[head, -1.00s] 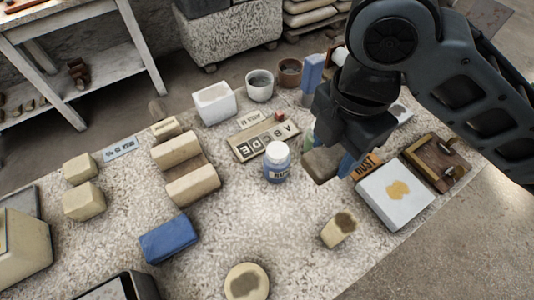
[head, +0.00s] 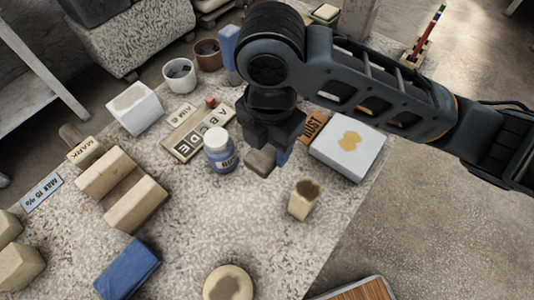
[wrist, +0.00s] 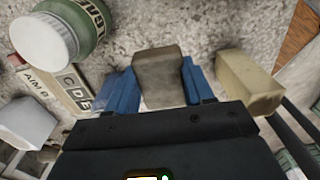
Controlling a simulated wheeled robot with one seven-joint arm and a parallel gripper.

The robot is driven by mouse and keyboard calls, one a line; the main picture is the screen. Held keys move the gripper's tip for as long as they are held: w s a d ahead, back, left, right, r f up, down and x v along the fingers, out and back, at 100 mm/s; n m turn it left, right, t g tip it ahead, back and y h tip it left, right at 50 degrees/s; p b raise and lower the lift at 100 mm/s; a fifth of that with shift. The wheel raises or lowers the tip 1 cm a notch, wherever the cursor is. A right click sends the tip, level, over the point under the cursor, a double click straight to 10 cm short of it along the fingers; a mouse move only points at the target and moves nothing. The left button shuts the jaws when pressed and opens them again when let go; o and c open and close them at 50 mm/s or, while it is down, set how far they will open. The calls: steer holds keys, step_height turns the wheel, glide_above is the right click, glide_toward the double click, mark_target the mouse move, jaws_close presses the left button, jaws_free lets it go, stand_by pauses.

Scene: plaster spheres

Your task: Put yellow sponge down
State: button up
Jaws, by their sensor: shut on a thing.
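My gripper (head: 267,156) is shut on the sponge (head: 261,162), a dull brown-tan block in this light. In the wrist view the sponge (wrist: 160,76) sits between the two blue fingers, one against each side. In the head view the sponge is just right of the white-capped blue jar (head: 220,152) and upper left of a tan cup-like block (head: 304,198). I cannot tell whether its underside touches the speckled tabletop (head: 245,222).
A white block with a yellow patch (head: 348,146) and an orange lettered card (head: 312,127) lie right of my gripper. Letter plates (head: 200,133) lie beyond the jar. A blue block (head: 127,268) and a round tan dish (head: 229,284) are nearer. Bare tabletop lies between them.

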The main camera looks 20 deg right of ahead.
mark_target(269, 158)
steer(key=shift+f, duration=2.1)
steer(key=shift+f, duration=0.2)
steer(key=o, duration=0.9)
steer(key=shift+r, duration=0.1)
steer(key=shift+o, duration=0.2)
step_height(269, 158, up, 12)
steer(key=shift+r+p, duration=0.15)
steer(key=shift+p, duration=0.3)
